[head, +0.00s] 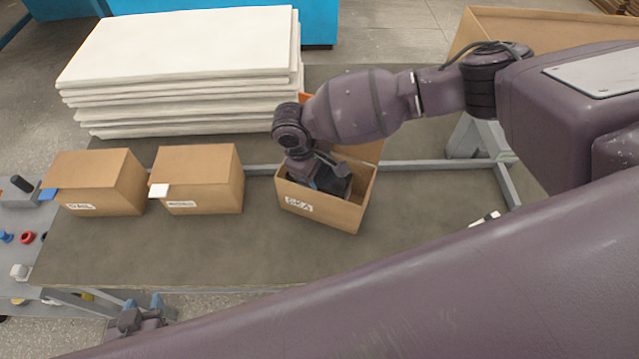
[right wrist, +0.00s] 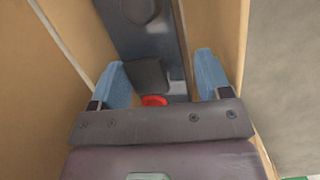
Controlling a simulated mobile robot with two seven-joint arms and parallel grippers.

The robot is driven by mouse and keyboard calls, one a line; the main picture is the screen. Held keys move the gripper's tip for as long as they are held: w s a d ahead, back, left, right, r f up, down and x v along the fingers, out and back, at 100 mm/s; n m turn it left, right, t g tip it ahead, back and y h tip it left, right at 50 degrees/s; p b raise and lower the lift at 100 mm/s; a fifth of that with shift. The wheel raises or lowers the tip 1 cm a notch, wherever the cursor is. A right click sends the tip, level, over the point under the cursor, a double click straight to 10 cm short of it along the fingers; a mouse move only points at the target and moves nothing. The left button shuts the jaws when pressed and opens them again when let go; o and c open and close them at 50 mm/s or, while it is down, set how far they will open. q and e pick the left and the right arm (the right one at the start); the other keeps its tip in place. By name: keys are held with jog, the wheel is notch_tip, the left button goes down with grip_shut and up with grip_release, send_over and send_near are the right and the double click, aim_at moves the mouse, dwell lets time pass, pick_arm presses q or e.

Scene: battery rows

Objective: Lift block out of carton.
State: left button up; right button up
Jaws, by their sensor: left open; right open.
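The open carton (head: 325,212) stands on the table at centre right in the head view, and its cardboard walls (right wrist: 225,35) show in the right wrist view. My right gripper (right wrist: 160,68) reaches down into it from above, its two blue fingers open and apart. A dark slate-grey block (right wrist: 150,38) with a round black knob lies in the carton, beyond and between the fingers. A smaller dark piece and a red spot show nearer. I cannot tell whether the fingers touch the block. My left gripper (head: 143,308) is open and empty by the table's front edge at lower left.
Two closed cartons (head: 98,180) (head: 200,178) stand left of the open one. A stack of white sheets (head: 185,45) lies behind them. A side bench (head: 15,230) with small coloured parts is at far left. The table's front middle (head: 210,255) is clear.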

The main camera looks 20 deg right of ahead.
jog(key=shift+w+r, duration=0.1)
grip_shut()
jog(key=shift+w+r, duration=0.1)
jog(key=shift+r, duration=0.15)
